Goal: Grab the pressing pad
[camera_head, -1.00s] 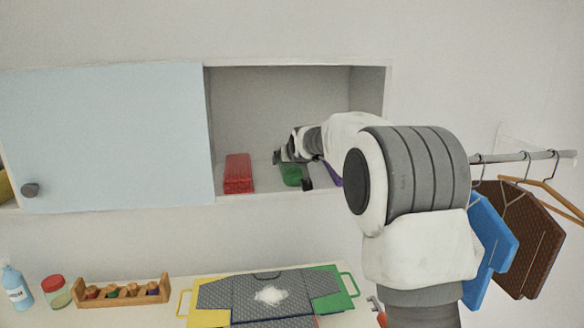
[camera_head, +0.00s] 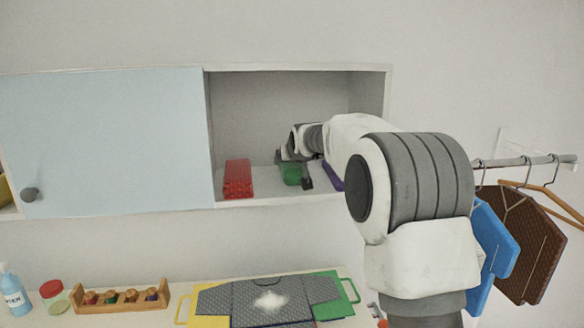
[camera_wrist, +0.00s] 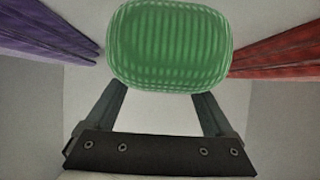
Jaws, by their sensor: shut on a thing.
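A green pad (camera_head: 291,175) with rounded corners and a ribbed face, which I take as the pressing pad, is in the open cabinet compartment, between a red and a purple item. In the wrist view the same pad (camera_wrist: 170,45) fills the top middle. My gripper (camera_wrist: 160,92) has its two fingers on either side of the pad's near edge and is shut on it. In the head view my gripper (camera_head: 287,158) reaches in from the right, just above the pad. I cannot tell whether the pad is clear of the shelf.
A folded red item (camera_head: 238,178) stands left of the pad and a purple one (camera_head: 331,176) to the right. The compartment's right wall (camera_head: 370,108) is close to my arm. A light-blue sliding door (camera_head: 105,140) covers the left. Clothes (camera_head: 535,235) hang at right.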

